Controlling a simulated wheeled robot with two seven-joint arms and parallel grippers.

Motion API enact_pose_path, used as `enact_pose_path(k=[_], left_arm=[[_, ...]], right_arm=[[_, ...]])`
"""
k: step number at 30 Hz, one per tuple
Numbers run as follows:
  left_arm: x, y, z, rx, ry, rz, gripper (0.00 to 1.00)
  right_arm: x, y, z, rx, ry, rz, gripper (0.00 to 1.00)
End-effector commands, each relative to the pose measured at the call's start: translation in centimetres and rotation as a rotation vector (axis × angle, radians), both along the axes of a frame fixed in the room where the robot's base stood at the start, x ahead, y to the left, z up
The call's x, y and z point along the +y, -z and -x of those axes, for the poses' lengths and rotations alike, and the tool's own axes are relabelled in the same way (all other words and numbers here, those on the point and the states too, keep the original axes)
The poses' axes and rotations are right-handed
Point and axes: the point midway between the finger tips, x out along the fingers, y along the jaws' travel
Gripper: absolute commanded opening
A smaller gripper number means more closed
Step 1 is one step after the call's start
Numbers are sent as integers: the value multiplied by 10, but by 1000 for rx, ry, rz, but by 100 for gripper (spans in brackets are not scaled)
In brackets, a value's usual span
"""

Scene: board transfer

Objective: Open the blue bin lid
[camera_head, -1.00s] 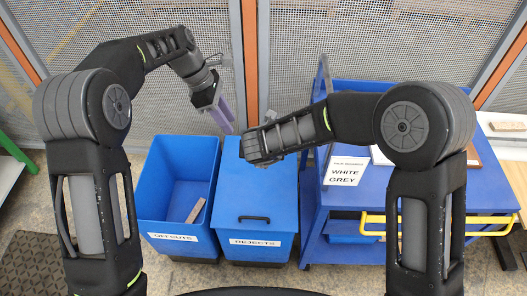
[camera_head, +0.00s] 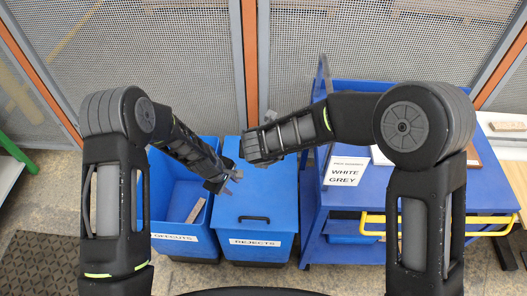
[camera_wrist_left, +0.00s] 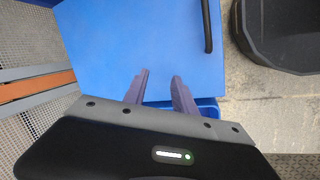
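The blue bin labelled REJECTS has its flat blue lid (camera_head: 258,195) shut, with a dark handle (camera_head: 254,219) near the front edge. The lid fills much of the left wrist view (camera_wrist_left: 135,40), where the handle (camera_wrist_left: 207,25) shows at the upper right. My left gripper (camera_head: 229,181) is at the lid's left edge, beside the open bin. In the left wrist view its two purple fingers (camera_wrist_left: 160,84) are apart with nothing between them, over the lid's edge and away from the handle. My right arm ends above the lid's back; its fingers are hidden.
An open blue OFFCUTS bin (camera_head: 176,222) with a wooden piece (camera_head: 195,210) inside stands left of the lidded bin. A blue cart (camera_head: 400,205) with a yellow rail and a WHITE GREY sign (camera_head: 345,171) stands right. A mesh fence (camera_head: 330,40) is behind.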

Motion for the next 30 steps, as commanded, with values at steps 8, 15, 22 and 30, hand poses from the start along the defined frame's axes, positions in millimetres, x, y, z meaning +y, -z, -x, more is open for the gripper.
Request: enact_pose_path(k=[8, 15, 22, 30], left_arm=[[-23, 56, 168, -51, 557, -118, 33], [-59, 33, 257, -66, 904, -20, 33], [-64, 29, 268, -72, 951, -4, 33], [-63, 28, 267, -71, 948, -5, 33]], right_arm=[[0, 0, 0, 0, 0, 0, 0], [0, 0, 0, 0, 0, 0, 0], [0, 0, 0, 0, 0, 0, 0], [0, -2, 0, 0, 0, 0, 0]])
